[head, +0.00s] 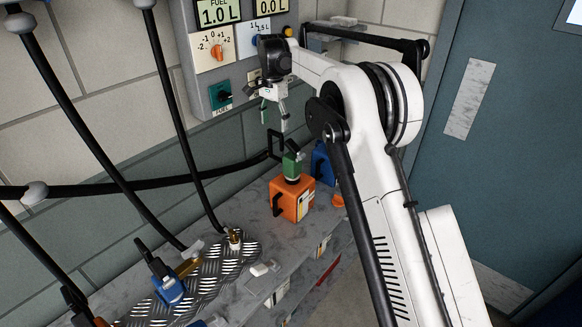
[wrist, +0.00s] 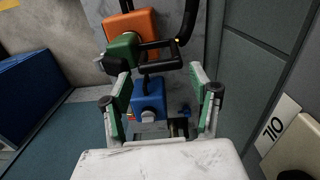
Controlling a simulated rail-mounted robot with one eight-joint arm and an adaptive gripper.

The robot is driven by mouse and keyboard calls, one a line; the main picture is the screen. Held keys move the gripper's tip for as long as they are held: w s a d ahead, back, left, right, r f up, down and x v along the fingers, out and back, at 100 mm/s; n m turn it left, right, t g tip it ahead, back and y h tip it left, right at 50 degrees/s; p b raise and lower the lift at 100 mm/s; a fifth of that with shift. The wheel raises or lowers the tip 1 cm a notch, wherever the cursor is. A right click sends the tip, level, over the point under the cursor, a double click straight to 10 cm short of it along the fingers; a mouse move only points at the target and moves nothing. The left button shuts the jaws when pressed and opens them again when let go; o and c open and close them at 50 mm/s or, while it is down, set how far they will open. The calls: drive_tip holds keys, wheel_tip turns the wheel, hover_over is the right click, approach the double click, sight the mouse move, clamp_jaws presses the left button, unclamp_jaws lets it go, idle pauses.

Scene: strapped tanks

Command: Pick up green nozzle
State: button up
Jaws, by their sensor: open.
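The green nozzle (head: 292,165) sits upright on top of an orange tank (head: 291,200) on the grey ledge. It also shows in the wrist view (wrist: 122,48), beyond the fingertips and to the upper left, with a black loop-shaped handle extending to the right. The orange tank is partly hidden behind it there (wrist: 140,22). My gripper (head: 275,118) is above the nozzle and slightly left of it in the head view. In the wrist view its two green-and-grey fingers (wrist: 161,82) are spread apart and empty.
A fuel panel (head: 222,60) is on the wall. A blue nozzle (head: 168,288) and black hoses are at left. A teal door (head: 500,160) is at right.

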sight(275, 131)
drive_tip(key=shift+f+p, duration=0.35)
drive_tip(key=shift+f, duration=1.4)
clamp_jaws()
